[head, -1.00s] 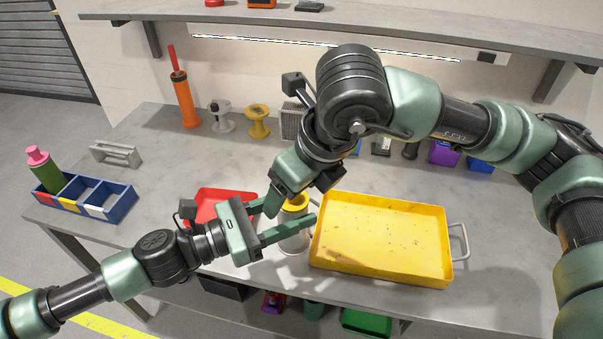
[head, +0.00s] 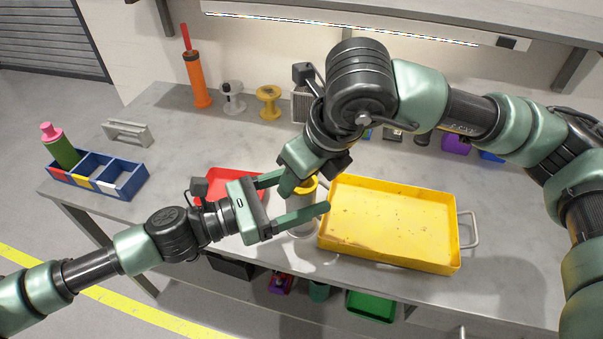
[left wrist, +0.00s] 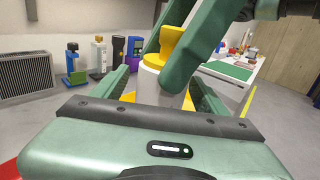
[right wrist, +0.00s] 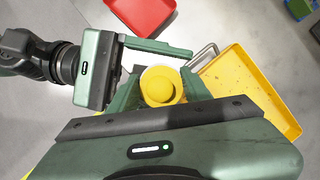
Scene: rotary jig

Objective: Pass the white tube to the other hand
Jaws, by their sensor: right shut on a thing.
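The white tube (head: 301,219) has a yellow end and stands upright in the middle of the head view, at the left edge of the yellow tray. My right gripper (head: 302,184) is shut on its upper part from above. The right wrist view looks down on the yellow end (right wrist: 160,84) between the right fingers. My left gripper (head: 306,193) is open, with one finger on each side of the tube. In the left wrist view the tube (left wrist: 149,84) stands between the spread left fingers, with the right fingers crossing its top. I cannot tell whether the left fingers touch it.
The yellow tray (head: 390,225) lies right of the tube, with a metal handle. A red tray (head: 232,184) is behind the left gripper. A blue divided box (head: 128,184) with a green and pink bottle (head: 60,148) is at the left. Spools and an orange tool (head: 198,85) stand along the back.

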